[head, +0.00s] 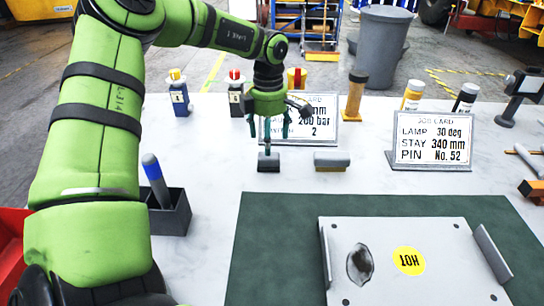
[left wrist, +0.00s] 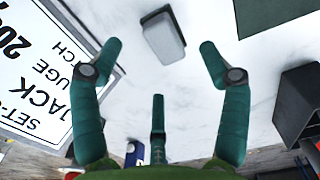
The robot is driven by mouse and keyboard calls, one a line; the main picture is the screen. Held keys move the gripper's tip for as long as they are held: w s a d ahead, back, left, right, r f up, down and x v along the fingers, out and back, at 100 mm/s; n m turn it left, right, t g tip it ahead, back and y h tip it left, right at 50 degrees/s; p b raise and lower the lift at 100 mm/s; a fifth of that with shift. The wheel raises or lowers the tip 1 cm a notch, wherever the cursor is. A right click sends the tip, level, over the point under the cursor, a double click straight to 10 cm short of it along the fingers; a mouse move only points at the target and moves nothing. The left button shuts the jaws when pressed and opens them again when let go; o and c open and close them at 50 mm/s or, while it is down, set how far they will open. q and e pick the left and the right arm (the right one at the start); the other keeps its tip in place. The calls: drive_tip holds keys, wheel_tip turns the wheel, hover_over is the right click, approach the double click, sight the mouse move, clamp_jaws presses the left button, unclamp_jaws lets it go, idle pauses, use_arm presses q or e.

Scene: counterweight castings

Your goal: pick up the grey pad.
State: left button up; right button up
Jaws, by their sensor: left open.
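A small dark grey block, which I take to be the grey pad (head: 268,162), lies on the white table just behind the green mat. In the left wrist view the pad (left wrist: 163,36) lies beyond the fingertips, between the two upper fingers, with a paler face along one side. My left gripper (head: 275,139) points down above the pad, its fingers spread; the left wrist view shows the open gripper (left wrist: 160,58) with nothing between the fingers. A second block (head: 332,160), grey on top with a tan side, lies to the right. My right gripper is not in view.
A job card (head: 308,104) stands close behind the gripper, another (head: 432,140) to the right. A plate (head: 400,275) with a yellow HOT label lies on the mat (head: 262,215). Several small bottles line the back.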

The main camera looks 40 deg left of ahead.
use_arm(q)
wheel_tip(320, 180, down, 4)
drive_tip(key=shift+a+r+p, duration=0.1)
drive_tip(key=shift+p, duration=0.3)
drive_tip(key=shift+f, duration=0.25)
drive_tip(key=c, duration=1.3)
drive_tip(key=shift+o, duration=0.2)
drive_tip(key=shift+r, duration=0.15)
wheel_tip(320, 180, up, 10)
drive_tip(key=b, duration=0.1)
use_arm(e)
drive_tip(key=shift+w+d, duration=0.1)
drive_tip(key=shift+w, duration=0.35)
